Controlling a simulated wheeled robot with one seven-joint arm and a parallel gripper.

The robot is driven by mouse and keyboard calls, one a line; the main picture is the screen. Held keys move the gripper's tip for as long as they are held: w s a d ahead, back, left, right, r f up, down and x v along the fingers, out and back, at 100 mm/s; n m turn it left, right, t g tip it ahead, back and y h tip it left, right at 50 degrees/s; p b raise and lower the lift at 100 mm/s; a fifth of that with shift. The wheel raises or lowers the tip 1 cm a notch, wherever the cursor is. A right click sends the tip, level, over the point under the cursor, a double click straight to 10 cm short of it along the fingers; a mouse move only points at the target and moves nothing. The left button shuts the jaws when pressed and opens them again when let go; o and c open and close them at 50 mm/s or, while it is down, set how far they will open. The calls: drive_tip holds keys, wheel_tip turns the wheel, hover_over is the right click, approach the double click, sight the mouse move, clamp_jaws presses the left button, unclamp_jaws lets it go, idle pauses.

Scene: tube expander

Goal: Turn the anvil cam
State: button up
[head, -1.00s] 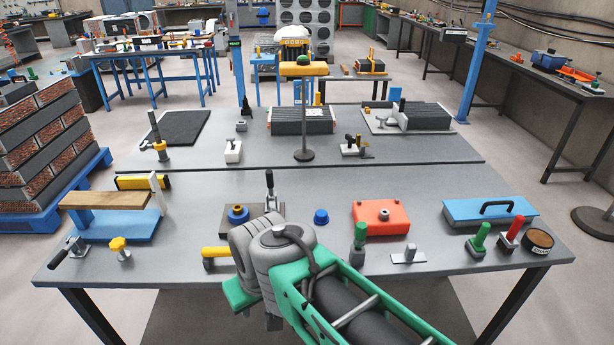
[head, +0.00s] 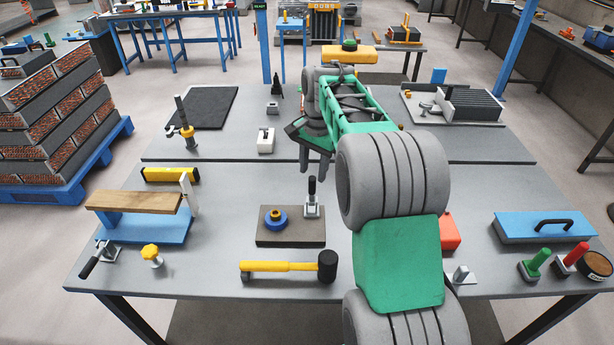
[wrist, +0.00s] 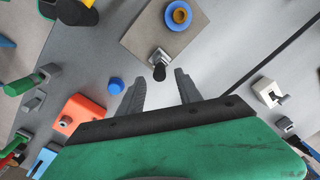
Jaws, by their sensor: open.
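A brown-grey plate (head: 262,241) lies on the front table and carries a blue ring with a yellow centre (head: 276,218). At its far right corner stands a small metal lever with an upright black handle (head: 312,193), which looks like the anvil cam. My gripper (head: 314,162) points down, open and empty, just above and beyond this lever in the head view. In the wrist view the lever (wrist: 160,62) shows just ahead of my open gripper (wrist: 160,92), roughly between the fingers' lines and apart from them. The ring (wrist: 179,15) is farther ahead.
A yellow-handled mallet (head: 285,266) lies in front of the plate. A blue cap (wrist: 115,86) and an orange box (wrist: 82,117) sit beside the gripper in the wrist view. A white block (head: 265,141) stands on the rear table. My arm hides the table's middle right.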

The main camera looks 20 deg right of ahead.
sight(311, 192)
wheel_tip(311, 192, down, 7)
drive_tip(key=shift+w+a+f+p, duration=0.1)
drive_tip(key=shift+w+a+p, duration=0.05)
drive_tip(key=shift+p, duration=0.4)
drive_tip(key=shift+c, duration=0.4)
clamp_jaws()
idle(0.7)
